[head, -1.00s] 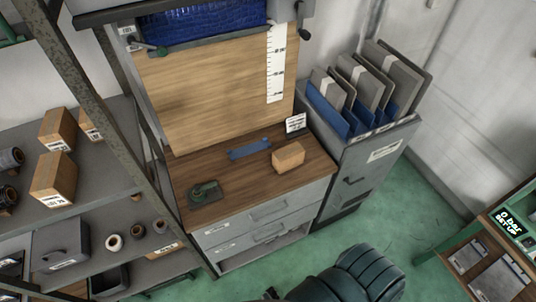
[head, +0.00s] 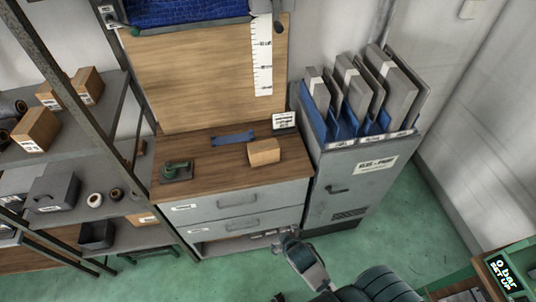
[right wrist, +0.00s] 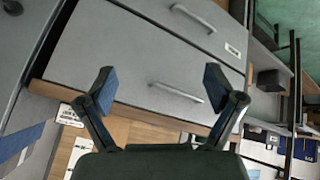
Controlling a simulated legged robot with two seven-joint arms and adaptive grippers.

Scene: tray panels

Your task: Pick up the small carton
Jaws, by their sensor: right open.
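A small tan carton (head: 264,152) sits on the wooden counter top (head: 220,160), near its right end. In the head view, part of my right arm rises at the bottom, in front of the drawers and lower than the carton. My right gripper (right wrist: 159,78) shows in the right wrist view with its two fingers wide apart and nothing between them. Grey drawer fronts (right wrist: 130,60) lie beyond the fingers. I cannot clearly make out the carton in the right wrist view. My left gripper is not in view.
A blue strip (head: 233,138), a small sign (head: 285,121) and a dark green tool (head: 176,171) are also on the counter. A grey file cabinet (head: 360,180) stands at the right. A shelf rack with larger cartons (head: 36,130) is at the left. Green floor is open in front.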

